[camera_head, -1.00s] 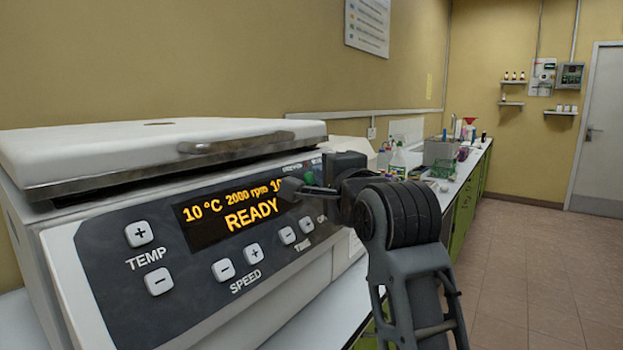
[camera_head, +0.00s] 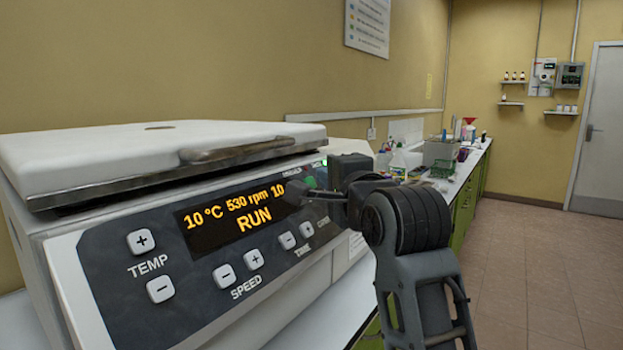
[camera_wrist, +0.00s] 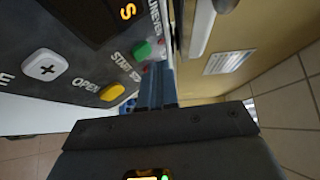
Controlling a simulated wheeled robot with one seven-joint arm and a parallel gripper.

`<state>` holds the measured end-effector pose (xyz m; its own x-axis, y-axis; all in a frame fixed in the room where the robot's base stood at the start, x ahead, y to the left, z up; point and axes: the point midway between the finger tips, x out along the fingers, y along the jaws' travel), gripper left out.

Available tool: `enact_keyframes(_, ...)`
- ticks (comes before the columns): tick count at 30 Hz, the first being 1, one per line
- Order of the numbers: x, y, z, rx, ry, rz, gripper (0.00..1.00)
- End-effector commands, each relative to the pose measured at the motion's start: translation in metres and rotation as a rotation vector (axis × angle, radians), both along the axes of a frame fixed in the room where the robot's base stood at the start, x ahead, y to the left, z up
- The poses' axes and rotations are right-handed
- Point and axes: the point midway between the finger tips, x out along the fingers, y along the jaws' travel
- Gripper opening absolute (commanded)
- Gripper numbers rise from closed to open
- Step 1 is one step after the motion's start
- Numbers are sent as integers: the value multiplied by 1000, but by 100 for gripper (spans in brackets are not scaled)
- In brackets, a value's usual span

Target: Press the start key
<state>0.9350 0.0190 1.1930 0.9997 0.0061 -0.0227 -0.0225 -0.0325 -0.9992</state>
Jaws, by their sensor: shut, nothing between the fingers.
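The centrifuge (camera_head: 95,240) stands at the left with its white lid closed. Its display (camera_head: 230,215) reads 10 °C, 530 rpm and RUN. The green start key (camera_wrist: 142,52) is on the dark panel in the wrist view; it also shows in the head view (camera_head: 310,182), partly behind my gripper (camera_head: 298,195). In the wrist view my gripper (camera_wrist: 156,75) is shut and empty, with its fingertips beside the green key. I cannot tell whether they touch the panel.
A yellow OPEN key (camera_wrist: 112,92) lies close to the fingers. Grey TEMP, SPEED and TIME keys (camera_head: 254,258) line the panel. Bottles and other lab items (camera_head: 405,158) stand farther along the bench. The floor (camera_head: 530,250) at the right is clear.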

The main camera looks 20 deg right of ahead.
Motion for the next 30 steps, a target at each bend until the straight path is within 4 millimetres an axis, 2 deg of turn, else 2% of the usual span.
enact_keyframes(11,-2,-2,3,1,0,0,0)
enact_keyframes(21,-22,-17,20,1,0,-1,0)
enact_keyframes(30,-35,-26,28,1,0,0,0)
